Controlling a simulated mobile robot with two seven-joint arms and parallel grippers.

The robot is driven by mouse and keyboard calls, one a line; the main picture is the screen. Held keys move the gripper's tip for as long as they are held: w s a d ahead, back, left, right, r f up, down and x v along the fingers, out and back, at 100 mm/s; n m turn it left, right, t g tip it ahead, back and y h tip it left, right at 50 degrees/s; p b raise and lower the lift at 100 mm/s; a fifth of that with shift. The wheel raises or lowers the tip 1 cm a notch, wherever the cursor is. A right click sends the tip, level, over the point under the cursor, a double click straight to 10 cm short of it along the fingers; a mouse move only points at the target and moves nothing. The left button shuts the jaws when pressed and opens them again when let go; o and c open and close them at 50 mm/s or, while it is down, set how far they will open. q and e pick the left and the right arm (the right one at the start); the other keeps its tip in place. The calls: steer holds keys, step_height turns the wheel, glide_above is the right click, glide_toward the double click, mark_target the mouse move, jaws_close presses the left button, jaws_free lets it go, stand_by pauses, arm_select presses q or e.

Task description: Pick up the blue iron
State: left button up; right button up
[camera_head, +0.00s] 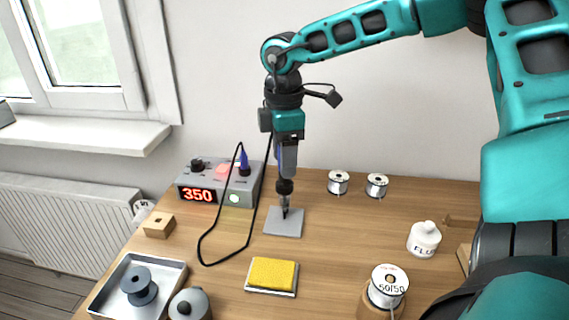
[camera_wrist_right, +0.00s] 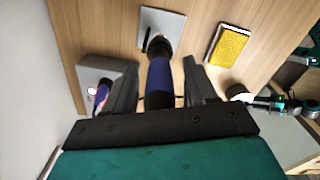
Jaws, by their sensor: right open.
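The blue iron (camera_head: 292,160) points down, its dark tip at the grey square plate (camera_head: 297,226). In the right wrist view the iron's blue handle (camera_wrist_right: 158,78) with its black collar lies between my two dark fingers, over the plate (camera_wrist_right: 172,22). My right gripper (camera_head: 286,165) is open around the handle, and a gap shows beside the right finger in the wrist view (camera_wrist_right: 160,66). Whether the tip touches the plate I cannot tell. My left gripper is not in view.
A station (camera_head: 218,172) reading 350 carries a blue pointed piece (camera_head: 244,161); a black cable (camera_head: 203,238) loops over the table. A yellow sponge (camera_head: 272,273), flux bottle (camera_head: 424,238), wire spools (camera_head: 338,183) and metal tray (camera_head: 170,278) stand around. Bare wood lies right of the plate.

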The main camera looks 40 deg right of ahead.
jaws_close()
stand_by(0.4)
steer(key=shift+r, duration=0.1)
